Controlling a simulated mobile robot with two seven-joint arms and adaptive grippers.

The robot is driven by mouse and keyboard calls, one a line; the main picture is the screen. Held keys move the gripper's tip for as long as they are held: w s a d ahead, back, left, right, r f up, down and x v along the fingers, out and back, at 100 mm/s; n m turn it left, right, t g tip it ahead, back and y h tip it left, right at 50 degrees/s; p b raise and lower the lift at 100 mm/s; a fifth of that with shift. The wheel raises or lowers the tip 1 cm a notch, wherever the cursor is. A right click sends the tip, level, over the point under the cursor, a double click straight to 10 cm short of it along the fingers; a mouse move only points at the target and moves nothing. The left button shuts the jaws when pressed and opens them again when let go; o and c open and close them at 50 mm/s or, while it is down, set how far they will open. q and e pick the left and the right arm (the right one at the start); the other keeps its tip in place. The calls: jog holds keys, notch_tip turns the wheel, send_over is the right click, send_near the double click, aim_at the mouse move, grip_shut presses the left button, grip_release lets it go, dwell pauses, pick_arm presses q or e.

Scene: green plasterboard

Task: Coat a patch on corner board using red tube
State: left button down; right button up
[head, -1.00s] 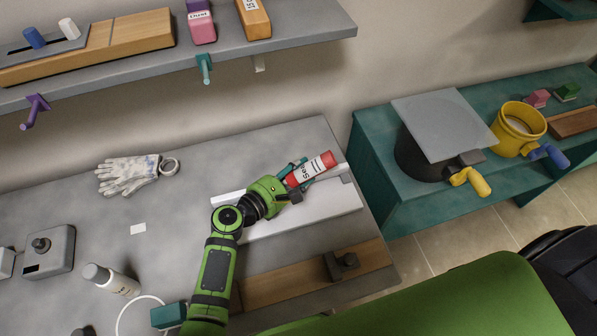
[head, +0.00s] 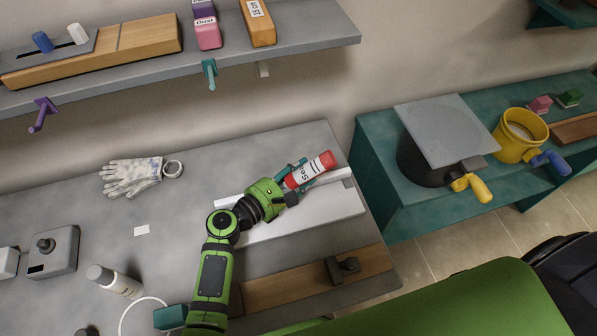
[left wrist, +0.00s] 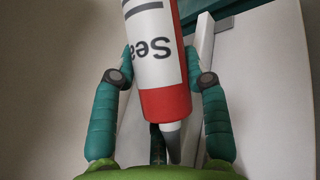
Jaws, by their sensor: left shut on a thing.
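The red tube (head: 326,159) has a white label with dark lettering. My left gripper (head: 303,174) is shut on it and holds it tilted over the right end of the white corner board (head: 310,214). In the left wrist view the tube (left wrist: 165,100) sits between the two teal fingers of the gripper (left wrist: 160,75), and its grey nozzle (left wrist: 172,138) points toward the palm. The corner board (left wrist: 245,75) shows behind the tube there. Whether the tube touches the board cannot be told. No coated patch can be made out. My right gripper is not in view.
White gloves (head: 130,177) and a tape ring lie at the back left of the grey bench (head: 80,215). A wooden board with a dark clamp (head: 342,268) lies in front. A teal side bench (head: 440,205) holds pots.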

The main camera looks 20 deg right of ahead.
pick_arm(q)
jog(key=shift+s+a, duration=0.2)
jog(key=shift+a, duration=0.65)
jog(key=shift+a, duration=0.15)
jog(key=shift+a+f, duration=0.25)
jog(key=shift+a, duration=1.55)
jog(key=shift+a+f, duration=0.2)
jog(key=shift+a, duration=1.55)
jog(key=shift+f+b, duration=0.4)
jog(key=shift+f, duration=0.2)
